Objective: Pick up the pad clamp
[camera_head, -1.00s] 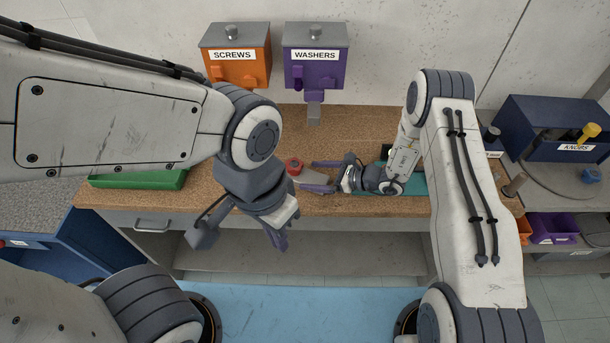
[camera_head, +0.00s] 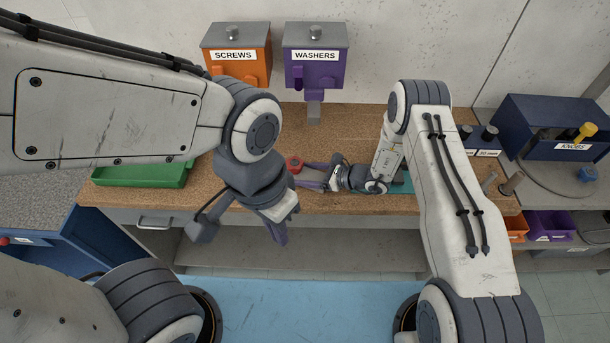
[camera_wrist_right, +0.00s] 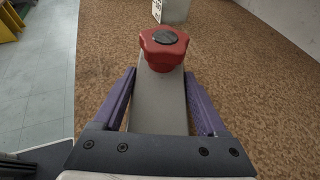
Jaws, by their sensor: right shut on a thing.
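The pad clamp shows as a flat grey bar with a red lobed knob at its far end; the knob (camera_head: 294,164) is on the cork bench top in the head view. In the right wrist view the clamp's grey bar (camera_wrist_right: 158,100) runs between the purple fingers. My right gripper (camera_head: 308,175) is shut on the bar, with the red knob beyond the fingertips. It is low over the bench, and I cannot tell whether the clamp touches the top. My left gripper (camera_head: 279,233) hangs empty in front of the bench edge; its finger gap is not clear.
A green tray (camera_head: 140,176) is at the bench's left. An orange screws dispenser (camera_head: 237,72) and a purple washers dispenser (camera_head: 315,73) are on the back wall. A teal mat (camera_head: 400,188) is partly hidden by my right arm. A dark blue knobs box (camera_head: 535,122) stands right.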

